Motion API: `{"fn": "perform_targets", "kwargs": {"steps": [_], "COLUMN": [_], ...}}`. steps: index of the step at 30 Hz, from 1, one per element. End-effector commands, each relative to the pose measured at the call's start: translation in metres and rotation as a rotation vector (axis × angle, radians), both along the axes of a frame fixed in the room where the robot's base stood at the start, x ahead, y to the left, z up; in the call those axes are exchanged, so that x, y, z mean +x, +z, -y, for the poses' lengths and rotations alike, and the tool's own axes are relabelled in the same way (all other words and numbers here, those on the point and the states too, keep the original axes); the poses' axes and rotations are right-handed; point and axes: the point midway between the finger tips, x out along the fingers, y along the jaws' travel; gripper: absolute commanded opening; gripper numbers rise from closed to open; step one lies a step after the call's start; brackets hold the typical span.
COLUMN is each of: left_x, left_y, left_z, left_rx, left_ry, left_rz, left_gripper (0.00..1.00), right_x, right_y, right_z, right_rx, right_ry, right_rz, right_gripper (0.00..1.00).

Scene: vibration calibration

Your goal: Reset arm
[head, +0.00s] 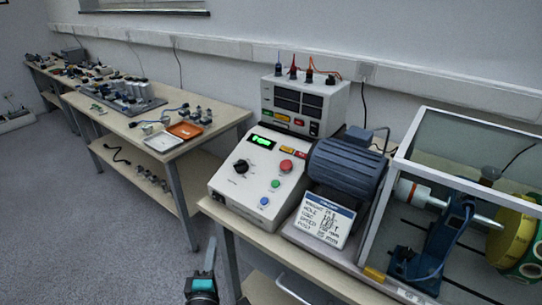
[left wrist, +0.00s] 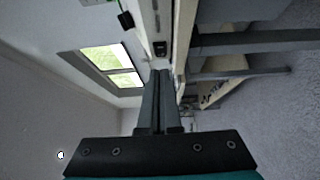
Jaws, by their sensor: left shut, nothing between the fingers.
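My left gripper (head: 211,242) rises from the bottom of the head view, left of the front bench, with its fingers pointing up and away. In the left wrist view its two fingers (left wrist: 159,72) lie together, shut with nothing between them. It is in front of the bench and apart from the control box (head: 262,178), which has a green display, a black knob and red, green and blue buttons. My right gripper is in neither view.
A grey motor (head: 347,165), a handwritten card (head: 324,220) and a clear-walled enclosure (head: 462,130) stand right of the control box. A power unit (head: 304,104) stands behind. A bench (head: 232,122) holds trays and parts. Grey floor (head: 110,235) is open at left.

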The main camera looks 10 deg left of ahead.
Motion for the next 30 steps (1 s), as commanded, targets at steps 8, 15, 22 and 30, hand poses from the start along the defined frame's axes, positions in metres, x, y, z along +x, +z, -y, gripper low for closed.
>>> {"fn": "perform_targets", "kwargs": {"steps": [8,15,22,30], "left_x": [-0.024,-0.122,-0.263,-0.376], "left_y": [-0.085,-0.236,-0.334,-0.369], "left_z": [0.026,0.059,0.065,0.053], "left_rx": [0.301,0.778,1.105,1.289], "left_ry": [-0.17,-0.58,-1.041,-1.429], "left_rz": [-0.251,-0.698,-1.044,-1.238], "left_gripper": [0.0,0.0,0.0,0.0], "right_x": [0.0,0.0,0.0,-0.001], "right_y": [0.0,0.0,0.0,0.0], "right_z": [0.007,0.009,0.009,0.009], "right_rx": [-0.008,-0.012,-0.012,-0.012], "right_ry": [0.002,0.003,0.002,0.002], "right_rz": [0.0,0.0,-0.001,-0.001], "right_gripper": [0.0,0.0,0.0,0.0]}}
